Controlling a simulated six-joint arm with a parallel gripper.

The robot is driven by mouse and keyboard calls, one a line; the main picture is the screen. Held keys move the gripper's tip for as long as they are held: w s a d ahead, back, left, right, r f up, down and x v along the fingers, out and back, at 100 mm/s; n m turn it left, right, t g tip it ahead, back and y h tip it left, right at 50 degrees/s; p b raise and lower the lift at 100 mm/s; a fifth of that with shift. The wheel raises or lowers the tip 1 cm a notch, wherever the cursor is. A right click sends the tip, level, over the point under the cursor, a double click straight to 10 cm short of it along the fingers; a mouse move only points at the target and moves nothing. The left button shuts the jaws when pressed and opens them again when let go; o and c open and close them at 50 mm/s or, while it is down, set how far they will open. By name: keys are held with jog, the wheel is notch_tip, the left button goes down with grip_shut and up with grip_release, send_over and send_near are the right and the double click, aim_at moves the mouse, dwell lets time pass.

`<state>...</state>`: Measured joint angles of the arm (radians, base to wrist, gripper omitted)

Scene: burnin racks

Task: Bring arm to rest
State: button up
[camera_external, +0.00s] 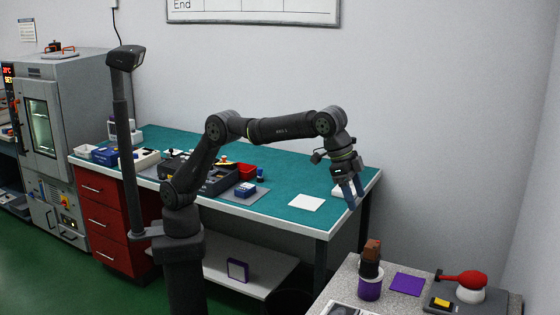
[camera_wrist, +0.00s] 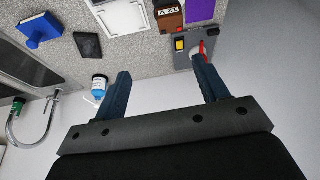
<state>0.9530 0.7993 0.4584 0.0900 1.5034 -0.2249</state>
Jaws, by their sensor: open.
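In the wrist view the right finger overlaps part of the red-handled device (camera_wrist: 203,47).
On the counter stand a purple-based holder (camera_external: 370,287), a purple pad (camera_external: 407,284) and a red-and-white device (camera_external: 468,284). A white sheet (camera_external: 306,202) lies on the bench. A steel chamber (camera_external: 60,130) is at far left.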

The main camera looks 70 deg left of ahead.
jog(key=w+a+n, duration=0.2)
jog(key=w+a, duration=0.8)
jog(key=a, duration=0.2)
jog(key=w+a+n+y, duration=0.1)
jog(key=w+a, duration=0.9)
jog(key=a, duration=0.3)
jog(key=shift+w+n+t, duration=0.3)
jog(key=shift+n, duration=0.1)
jog(key=shift+a, duration=0.1)
